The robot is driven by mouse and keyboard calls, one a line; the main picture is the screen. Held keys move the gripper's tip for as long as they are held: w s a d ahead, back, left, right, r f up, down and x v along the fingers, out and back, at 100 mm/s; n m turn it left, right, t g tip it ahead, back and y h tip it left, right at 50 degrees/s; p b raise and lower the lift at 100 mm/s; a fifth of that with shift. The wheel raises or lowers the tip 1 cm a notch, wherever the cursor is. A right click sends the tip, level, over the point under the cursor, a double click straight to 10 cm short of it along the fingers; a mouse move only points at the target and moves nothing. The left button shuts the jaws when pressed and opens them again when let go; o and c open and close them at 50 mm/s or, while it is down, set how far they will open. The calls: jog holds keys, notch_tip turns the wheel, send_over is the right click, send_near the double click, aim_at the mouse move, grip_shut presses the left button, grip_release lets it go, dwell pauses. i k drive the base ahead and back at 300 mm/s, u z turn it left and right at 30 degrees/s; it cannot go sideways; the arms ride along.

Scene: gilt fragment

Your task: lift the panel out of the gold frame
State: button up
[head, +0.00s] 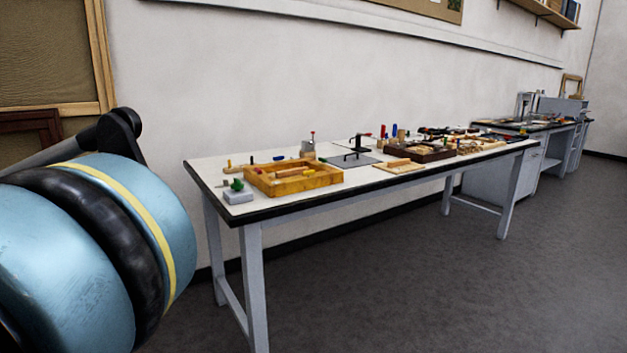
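A yellow-gold rectangular frame or shallow tray (335,179) lies flat near the left end of the white-topped workbench. A lighter wooden bar shows inside its raised rim. I cannot make out a separate panel in it from here. A smaller gold-coloured frame (563,84) stands upright far off at the back right, and I cannot tell whether it holds a panel. My gripper is not in view. My blue arm links fill the lower left, well apart from the bench.
The workbench (213,168) stands along the wall. A green item on a grey block (238,196) sits left of the yellow frame. A black clamp-like stand (358,148), a dark brown tray (449,154) and several tools lie further right. The floor (420,270) in front is clear.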

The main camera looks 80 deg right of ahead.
aim_at(297, 171)
jog(key=z, duration=3.1)
jog(key=i, duration=0.45)
